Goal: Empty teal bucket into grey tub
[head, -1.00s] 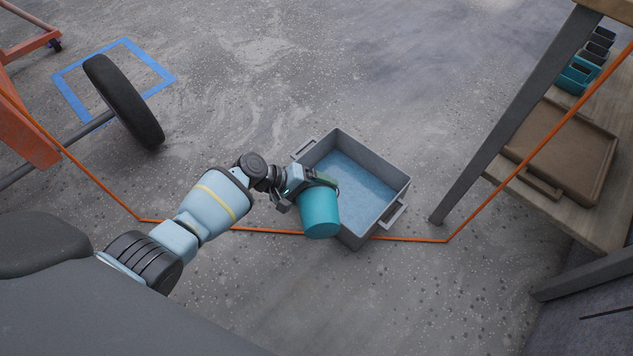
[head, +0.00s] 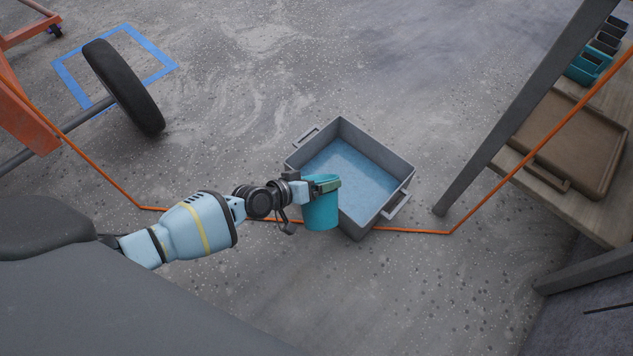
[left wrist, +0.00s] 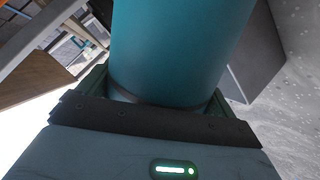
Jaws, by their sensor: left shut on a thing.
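The teal bucket (head: 321,211) is in my left gripper (head: 325,186), which is shut on it near its rim. The bucket hangs nearly upright in the head view, in front of the near left side of the grey tub (head: 398,167). I cannot tell whether anything is inside the bucket. The tub stands on the floor, with pale blue content that looks like water (head: 350,171) covering its bottom. In the left wrist view the bucket (left wrist: 180,45) fills the middle between the jaws. My right gripper is not in view.
An orange line (head: 415,230) runs past the tub's near side. A wooden shelf with a brown tray (head: 572,140) and small bins (head: 588,67) stands at the right, with a grey post (head: 490,140). A black wheel (head: 124,87) is at the left. Open floor lies beyond the tub.

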